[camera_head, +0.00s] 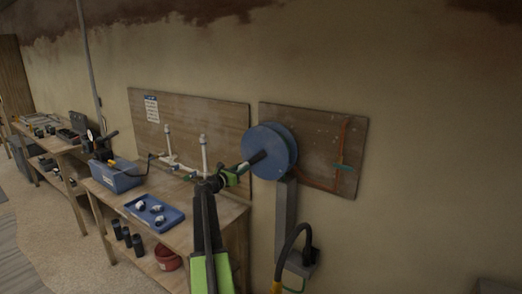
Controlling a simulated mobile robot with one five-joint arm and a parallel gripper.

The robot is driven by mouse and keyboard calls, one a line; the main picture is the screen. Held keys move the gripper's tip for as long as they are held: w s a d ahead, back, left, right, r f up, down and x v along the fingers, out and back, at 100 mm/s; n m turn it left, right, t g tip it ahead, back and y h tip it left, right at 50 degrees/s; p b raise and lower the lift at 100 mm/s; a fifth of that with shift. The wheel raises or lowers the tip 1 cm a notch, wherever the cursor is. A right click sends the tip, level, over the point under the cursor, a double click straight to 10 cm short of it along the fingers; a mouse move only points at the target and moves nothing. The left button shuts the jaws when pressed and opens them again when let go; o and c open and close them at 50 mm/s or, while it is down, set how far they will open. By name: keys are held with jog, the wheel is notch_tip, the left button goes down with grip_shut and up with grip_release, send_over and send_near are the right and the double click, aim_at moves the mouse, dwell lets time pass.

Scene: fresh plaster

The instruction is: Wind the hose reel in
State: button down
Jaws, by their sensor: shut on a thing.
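The hose reel (264,139) is a blue disc-sided drum on top of a grey post (286,215), in front of a wooden wall board. A short dark handle (258,157) sticks out from the reel's face on the left. My gripper (246,165), with green parts, reaches up from below and is shut on this handle. The fingertips are small and partly merge with the dark handle. A thick black hose (289,244) curves at the foot of the post and has a yellow end (277,287). I cannot tell whether any hose lies on the drum.
A wooden workbench (222,212) left of my arm holds a blue tray (171,222) of fittings, a blue box (117,176) and upright white pipes (204,153). A red pot (167,257) stands on its lower shelf. The wall right of the board (310,125) is bare.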

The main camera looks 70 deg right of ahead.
jog(key=shift+w+d+r, duration=0.1)
jog(key=shift+w+r, duration=0.25)
jog(key=shift+r, duration=0.15)
jog(key=shift+f, duration=0.1)
jog(key=r+p, duration=0.1)
jog(key=w+r+p, duration=0.1)
jog(key=r+p, duration=0.2)
jog(key=shift+w+d+r, duration=0.2)
jog(key=shift+w+r, duration=0.05)
jog(key=shift+w, duration=0.05)
